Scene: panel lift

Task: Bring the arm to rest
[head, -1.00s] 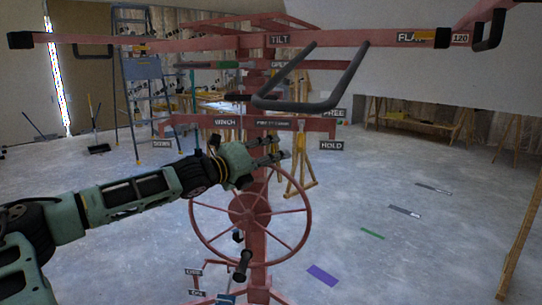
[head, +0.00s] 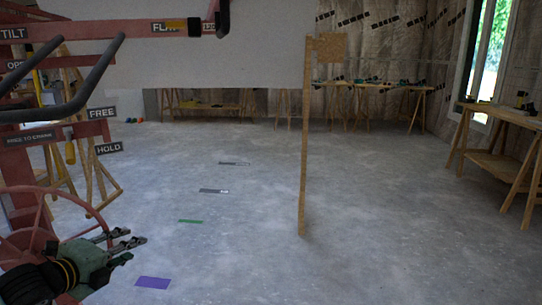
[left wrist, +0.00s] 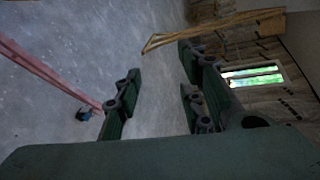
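My left gripper (head: 136,244) is in the lower left of the head view, its arm coming in from the bottom left. Its fingers point right and stand apart with nothing between them. The left wrist view also shows its two dark green fingers (left wrist: 160,88) spread with empty space between. The red panel lift stands at the left edge of the head view, with its handwheel (head: 49,209) partly cut off and partly behind my gripper. The gripper appears clear of the wheel rim, though depth is hard to judge. My right gripper is out of view.
The lift's grey bar handle (head: 85,88) and HOLD label (head: 109,148) are above my gripper. A wooden post (head: 304,150) stands mid-room. A workbench (head: 500,116) is at the right, with more benches along the back. The floor between is open, with flat coloured markings such as a purple one (head: 153,283).

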